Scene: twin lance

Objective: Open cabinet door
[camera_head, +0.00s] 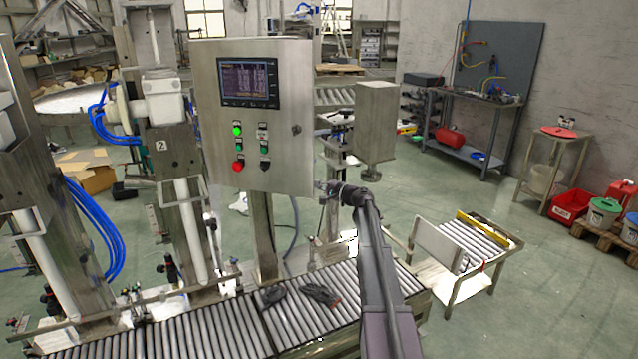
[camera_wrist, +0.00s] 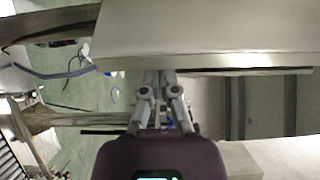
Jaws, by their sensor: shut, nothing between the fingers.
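The cabinet is a grey metal control box (camera_head: 218,150) on a post, with a screen, a green lit button, a red button and a small dark latch near its right edge. Its door looks closed in the head view. My gripper (camera_head: 322,187) is at the lower right corner of the cabinet, shut and empty. In the wrist view the cabinet's underside edge (camera_wrist: 200,60) runs across the top, and my gripper (camera_wrist: 152,78) points toward it. I cannot tell whether the fingertips touch the cabinet.
A roller conveyor (camera_head: 185,330) runs below the cabinet, with dark tools (camera_head: 318,293) on it. A grey box on a stand (camera_head: 375,120) is right of the cabinet. A small roller cart (camera_head: 465,245) stands farther right. Open green floor lies beyond.

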